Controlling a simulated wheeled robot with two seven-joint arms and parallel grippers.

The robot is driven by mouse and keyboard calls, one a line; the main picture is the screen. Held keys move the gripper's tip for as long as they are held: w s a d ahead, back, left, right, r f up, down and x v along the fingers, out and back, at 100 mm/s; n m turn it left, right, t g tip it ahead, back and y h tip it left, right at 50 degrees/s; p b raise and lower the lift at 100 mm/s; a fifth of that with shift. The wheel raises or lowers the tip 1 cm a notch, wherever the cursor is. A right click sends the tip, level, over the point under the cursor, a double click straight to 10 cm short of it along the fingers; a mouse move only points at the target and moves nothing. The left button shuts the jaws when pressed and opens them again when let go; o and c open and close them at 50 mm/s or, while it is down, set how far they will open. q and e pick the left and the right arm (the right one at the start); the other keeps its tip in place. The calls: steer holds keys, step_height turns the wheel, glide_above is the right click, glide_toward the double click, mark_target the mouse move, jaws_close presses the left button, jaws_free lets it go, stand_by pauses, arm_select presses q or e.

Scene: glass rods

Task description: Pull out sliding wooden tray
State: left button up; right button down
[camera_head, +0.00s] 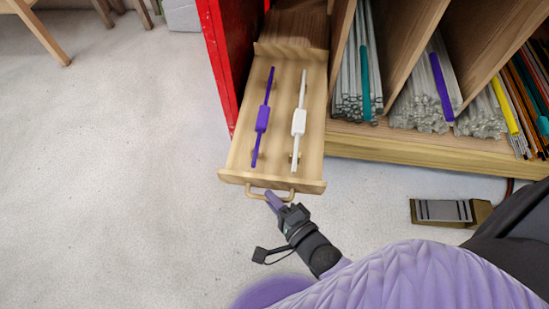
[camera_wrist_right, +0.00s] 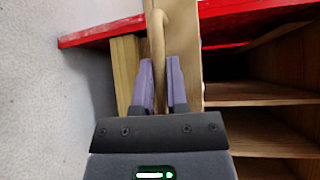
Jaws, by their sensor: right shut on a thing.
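The sliding wooden tray (camera_head: 282,105) is pulled out of the wooden cabinet at the top middle of the head view. A purple tool (camera_head: 262,118) and a white tool (camera_head: 299,121) lie on small supports in it. Its curved handle (camera_head: 284,195) is on the front face. My right gripper (camera_head: 270,196) is shut on the handle. In the right wrist view, the purple fingers (camera_wrist_right: 161,82) are on either side of the handle bar (camera_wrist_right: 157,35). My left gripper is out of view.
A red panel (camera_head: 226,60) stands left of the tray. Slots to the right hold glass rods (camera_head: 420,110) above a wooden ledge (camera_head: 430,150). A metal pedal-like device (camera_head: 450,212) lies on the floor at right.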

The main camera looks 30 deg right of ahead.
steer(key=shift+s+a, duration=0.1)
steer(key=shift+s, duration=0.05)
steer(key=c, duration=0.6)
jaws_free()
steer(key=shift+c, duration=0.2)
